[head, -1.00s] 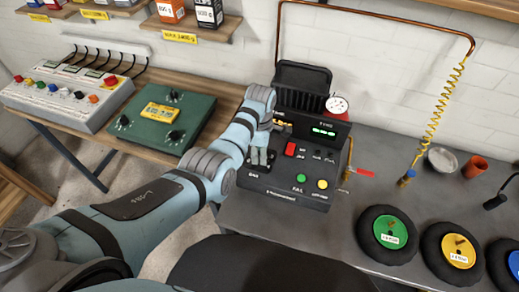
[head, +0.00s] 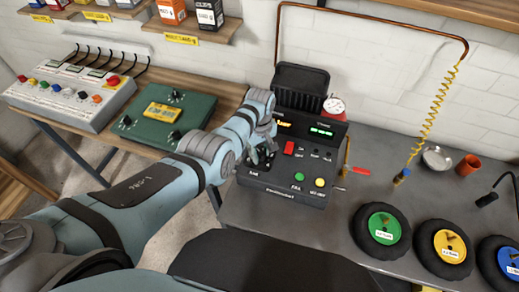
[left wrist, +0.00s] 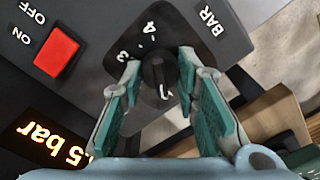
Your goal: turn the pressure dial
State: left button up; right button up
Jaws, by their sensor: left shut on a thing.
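The pressure dial is a small black knob (left wrist: 157,70) with a white pointer mark, in the left wrist view. It sits on a dark panel with the numerals 3 and 4 and the word BAR printed around it. My left gripper (left wrist: 160,64) has its fingertips on both sides of the knob and is shut on it. An orange readout (left wrist: 45,140) on the panel ends in ".5 bar"; its start is partly covered. In the head view my left gripper (head: 262,159) is at the left of the black control box (head: 285,196) and hides the dial. My right gripper is not in view.
A red ON/OFF switch (left wrist: 57,50) is close to the left finger in the wrist view. The box also has a green button (head: 297,177) and a yellow button (head: 320,182). A green case (head: 165,122) stands left of my arm; wheels (head: 382,229) lie at the right.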

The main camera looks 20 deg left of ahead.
pick_arm(q)
jog(key=m, duration=0.4)
jog(key=shift+m, duration=0.3)
jog(key=m, duration=0.3)
jog(key=shift+m+p, duration=0.3)
jog(key=m, duration=0.4)
jog(key=shift+m, duration=2.2)
jog(key=o, duration=1.2)
jog(key=shift+c, duration=0.2)
